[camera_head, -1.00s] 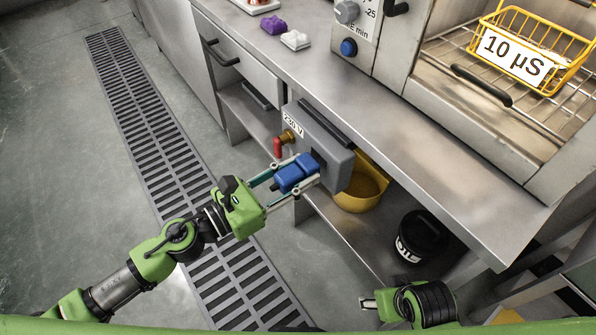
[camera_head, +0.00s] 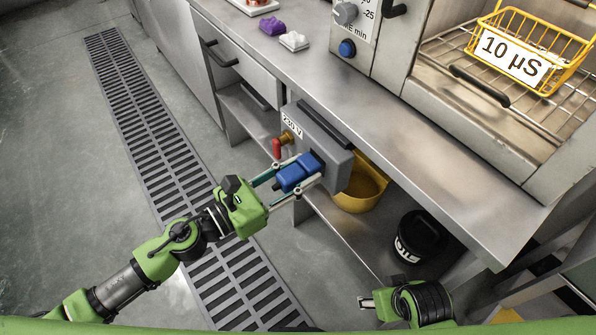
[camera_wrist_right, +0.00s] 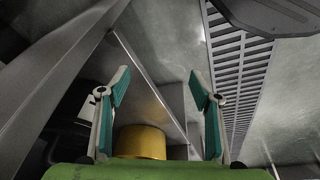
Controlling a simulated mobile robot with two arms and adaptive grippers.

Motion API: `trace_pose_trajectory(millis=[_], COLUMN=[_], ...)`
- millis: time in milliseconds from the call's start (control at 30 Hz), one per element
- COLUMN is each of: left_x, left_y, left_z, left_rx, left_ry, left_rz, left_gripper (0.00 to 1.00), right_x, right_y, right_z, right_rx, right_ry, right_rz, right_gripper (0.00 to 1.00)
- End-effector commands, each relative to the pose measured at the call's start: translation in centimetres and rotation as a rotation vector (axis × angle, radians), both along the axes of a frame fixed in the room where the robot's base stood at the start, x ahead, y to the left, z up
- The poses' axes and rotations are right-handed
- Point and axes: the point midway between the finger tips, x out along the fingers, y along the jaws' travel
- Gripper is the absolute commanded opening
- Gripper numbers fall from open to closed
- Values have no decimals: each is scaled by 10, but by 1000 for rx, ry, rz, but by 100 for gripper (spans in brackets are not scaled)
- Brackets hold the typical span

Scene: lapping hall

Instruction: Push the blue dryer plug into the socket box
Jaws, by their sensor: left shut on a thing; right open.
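The blue dryer plug (camera_head: 292,178) is held between the fingers of my left gripper (camera_head: 296,180), which is shut on it. The grey socket box (camera_head: 318,139), labelled 230 V, hangs at the front of the steel bench. The plug's front end is at the box's face and appears to touch it; how deep it sits is hidden. My right gripper (camera_head: 368,303) is low at the bottom of the head view, away from the box. In the right wrist view its fingers (camera_wrist_right: 160,95) are open with nothing between them.
A red-handled valve (camera_head: 277,148) is beside the box's left side. A black tub (camera_head: 421,237) stands on the lower shelf. The floor at left is clear around the drain grate (camera_head: 140,120).

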Motion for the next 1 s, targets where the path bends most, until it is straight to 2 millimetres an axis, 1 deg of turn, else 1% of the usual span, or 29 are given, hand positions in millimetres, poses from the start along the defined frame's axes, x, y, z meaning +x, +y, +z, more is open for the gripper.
trace_pose_trajectory(millis=[333,967,1000], left_x=[4,10,10], left_y=[-5,-14,-14], left_z=[1,1,1], left_rx=[-1,0,0], left_ry=[-2,-1,-1], left_rz=[1,0,0], left_gripper=[6,6,40], right_x=[3,-2,-2], right_y=[1,2,2], right_z=[-7,-24,-26], right_rx=[1,2,1], right_ry=[-2,18,19], right_rz=[1,2,3], right_gripper=[58,58,58])
